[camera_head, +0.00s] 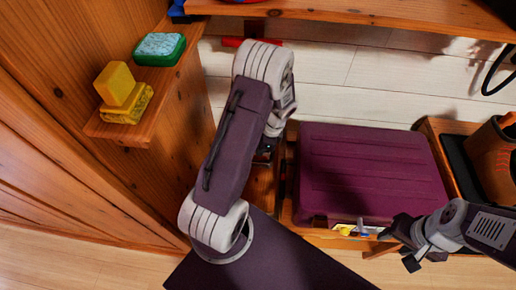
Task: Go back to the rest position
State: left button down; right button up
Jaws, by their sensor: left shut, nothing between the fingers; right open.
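My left arm (235,140) rises from the bottom centre and bends over near the top. Its gripper (264,152) points down beside the left end of a purple case and is mostly hidden by the arm; it is shut and empty. My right gripper (397,243) is at the lower right, in front of the case's front right corner. It is open, with nothing seen between its fingers.
The closed purple case (370,170) rests on a wooden surface. A wooden shelf (155,112) at left holds yellow blocks (117,85) and a green item (159,48). A brown boot (492,158) stands at right. A wooden board (380,12) spans the top.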

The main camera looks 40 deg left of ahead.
pick_arm(q)
jog(key=shift+f, duration=0.15)
jog(key=w+d+r+t, duration=0.1)
jog(key=d+r+t, duration=0.1)
jog(key=d+r, duration=0.6)
jog(key=s+d+r+n+h, duration=0.1)
jog(key=s+d+r+n, duration=0.1)
jog(key=s+n, duration=0.35)
jog(key=s+d+r+n+h, duration=0.1)
jog(key=s+d+n+h, duration=0.15)
jog(key=s+n, duration=0.35)
notch_tip(320, 180, up, 16)
jog(key=p, duration=1.5)
jog(key=shift+w+f+n+t+y, duration=0.25)
jog(key=shift+w+n+t+y, duration=0.1)
jog(key=shift+w+y, duration=0.1)
